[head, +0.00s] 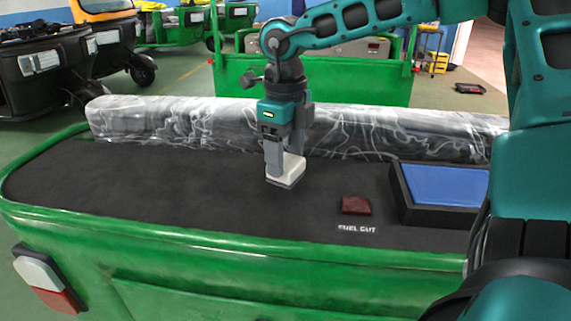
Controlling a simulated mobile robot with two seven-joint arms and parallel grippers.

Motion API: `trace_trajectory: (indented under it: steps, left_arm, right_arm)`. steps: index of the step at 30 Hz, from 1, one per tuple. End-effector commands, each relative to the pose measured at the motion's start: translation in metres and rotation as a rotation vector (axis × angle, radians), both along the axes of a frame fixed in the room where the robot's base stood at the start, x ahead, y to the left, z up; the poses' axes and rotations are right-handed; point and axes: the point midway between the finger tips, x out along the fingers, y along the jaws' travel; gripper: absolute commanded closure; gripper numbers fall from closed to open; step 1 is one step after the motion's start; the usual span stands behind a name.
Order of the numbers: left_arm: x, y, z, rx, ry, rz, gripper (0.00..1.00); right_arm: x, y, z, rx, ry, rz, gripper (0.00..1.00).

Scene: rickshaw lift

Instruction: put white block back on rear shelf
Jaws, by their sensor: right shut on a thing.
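The white block (288,170) is at the middle of the black rear shelf (170,185) of the green rickshaw. My right gripper (284,160) points down from above and is shut on the white block. The block's underside is at or very near the shelf surface; I cannot tell whether it touches. The gripper fingers hide part of the block. My left gripper is not in view.
A dark red block (356,205) lies on the shelf by a "FUEL CUT" label. A blue-bottomed black tray (445,186) stands at the right. A plastic-wrapped roll (190,122) runs along the back. The shelf's left part is clear.

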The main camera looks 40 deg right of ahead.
Motion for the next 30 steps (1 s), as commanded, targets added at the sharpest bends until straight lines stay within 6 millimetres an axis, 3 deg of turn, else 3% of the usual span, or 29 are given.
trace_trajectory:
  steps: [5,14,15,21,23,30]
  left_arm:
    - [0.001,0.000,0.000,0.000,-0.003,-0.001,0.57]
    - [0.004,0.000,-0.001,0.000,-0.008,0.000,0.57]
    - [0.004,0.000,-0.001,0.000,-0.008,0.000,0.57]
    - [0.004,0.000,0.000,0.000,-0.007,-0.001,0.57]
    - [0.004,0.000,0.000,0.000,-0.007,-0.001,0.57]
    - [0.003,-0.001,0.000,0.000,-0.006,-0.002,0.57]
  right_arm:
    - [-0.001,0.000,-0.026,0.001,0.003,0.000,0.59]
    - [0.000,0.000,-0.028,0.000,0.001,0.000,0.59]
    - [0.000,0.000,-0.028,0.000,0.001,0.000,0.33]
    - [0.000,0.000,-0.027,0.000,0.001,0.000,0.14]
    - [0.000,0.000,-0.027,0.000,0.001,0.000,0.09]
    - [0.000,0.000,-0.026,0.000,0.001,0.000,0.09]
